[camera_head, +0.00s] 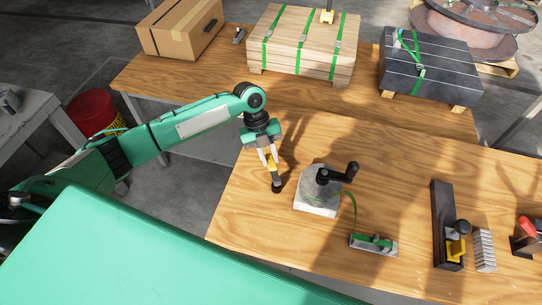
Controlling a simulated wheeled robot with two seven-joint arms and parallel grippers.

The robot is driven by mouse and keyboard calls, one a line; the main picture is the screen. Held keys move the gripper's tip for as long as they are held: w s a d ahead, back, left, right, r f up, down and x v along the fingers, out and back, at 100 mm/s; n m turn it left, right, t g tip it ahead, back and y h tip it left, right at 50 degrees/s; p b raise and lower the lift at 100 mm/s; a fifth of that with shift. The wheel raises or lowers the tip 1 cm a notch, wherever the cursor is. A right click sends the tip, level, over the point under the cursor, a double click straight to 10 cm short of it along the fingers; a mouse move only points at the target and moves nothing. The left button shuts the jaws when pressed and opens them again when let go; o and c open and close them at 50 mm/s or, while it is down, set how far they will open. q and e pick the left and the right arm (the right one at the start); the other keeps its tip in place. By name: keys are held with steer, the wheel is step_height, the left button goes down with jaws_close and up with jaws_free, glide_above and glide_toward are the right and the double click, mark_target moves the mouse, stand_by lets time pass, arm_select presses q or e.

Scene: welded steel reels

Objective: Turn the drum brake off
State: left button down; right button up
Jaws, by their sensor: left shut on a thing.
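My left gripper (269,160) points down over the left part of the near wooden table. It is shut on a small yellow and black piece (275,182), whose dark lower end is close to or on the tabletop; I cannot tell which. To its right stands a grey drum-shaped device (316,190) on a light block, with a black crank handle (338,174) on top. A green strap runs from it to a small green and grey ratchet piece (372,243). I cannot tell for certain which part is the drum brake. My right gripper is out of view.
At the right of the table (400,160) are a black channel with a yellow part (447,230), a stack of grey plates (483,250) and a red-knobbed device (527,226). Behind are a cardboard box (178,28), strapped planks (300,45), a dark strapped slab (430,70) and a large reel (470,30).

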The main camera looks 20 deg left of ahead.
arm_select(q)
steer(key=c, duration=1.3)
jaws_free()
steer(key=shift+r, duration=0.1)
steer(key=shift+w+a+r, duration=0.15)
steer(key=shift+r, duration=0.15)
steer(key=b+v, duration=0.3)
steer(key=v, duration=1)
